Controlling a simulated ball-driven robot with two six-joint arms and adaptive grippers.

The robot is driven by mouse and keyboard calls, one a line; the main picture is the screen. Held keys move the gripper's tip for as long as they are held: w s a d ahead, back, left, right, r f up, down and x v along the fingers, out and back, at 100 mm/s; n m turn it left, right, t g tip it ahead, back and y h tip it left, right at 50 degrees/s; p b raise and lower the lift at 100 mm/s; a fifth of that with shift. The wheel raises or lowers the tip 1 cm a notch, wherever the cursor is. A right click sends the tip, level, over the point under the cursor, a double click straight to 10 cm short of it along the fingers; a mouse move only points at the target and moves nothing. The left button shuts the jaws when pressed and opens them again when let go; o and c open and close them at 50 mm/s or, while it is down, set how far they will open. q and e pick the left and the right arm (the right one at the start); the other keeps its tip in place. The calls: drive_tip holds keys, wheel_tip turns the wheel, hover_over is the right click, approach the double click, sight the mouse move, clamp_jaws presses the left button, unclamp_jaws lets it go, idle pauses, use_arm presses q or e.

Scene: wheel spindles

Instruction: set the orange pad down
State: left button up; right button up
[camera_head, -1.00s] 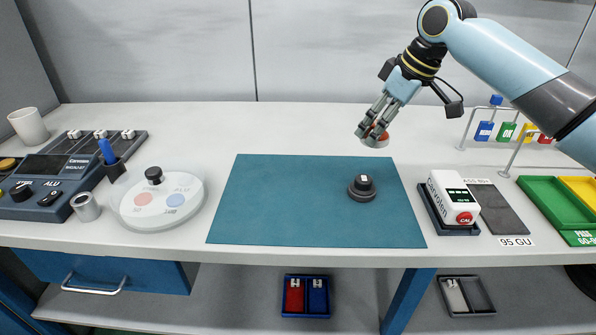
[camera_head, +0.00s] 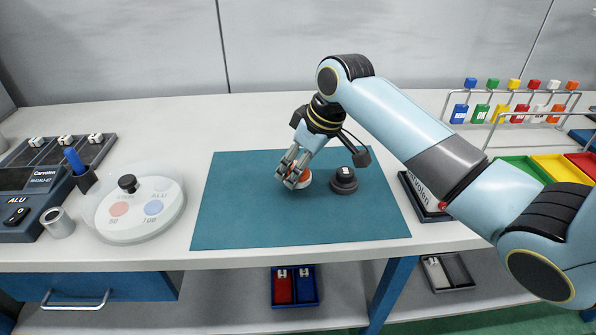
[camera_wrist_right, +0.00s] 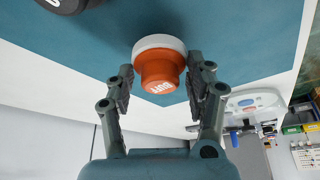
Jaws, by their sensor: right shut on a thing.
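The orange pad (camera_wrist_right: 160,72) has an orange knob with lettering and a pale round rim. My right gripper (camera_head: 292,172) is shut on it, and in the right wrist view the two fingers stand on either side of the knob. In the head view the orange pad (camera_head: 304,180) is mostly hidden behind the fingers. It is over the teal mat (camera_head: 270,222), at or just above the surface; I cannot tell whether it touches. My left gripper is not in view.
A black round piece (camera_head: 343,181) sits on the mat just right of my right gripper. A white round dish (camera_head: 140,212) with coloured spots stands left of the mat. The mat's left and front parts are clear. A white device (camera_head: 418,190) stands right of the mat, partly behind my arm.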

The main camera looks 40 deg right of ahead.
drive_tip(key=shift+f, duration=1.2)
drive_tip(key=o, duration=1)
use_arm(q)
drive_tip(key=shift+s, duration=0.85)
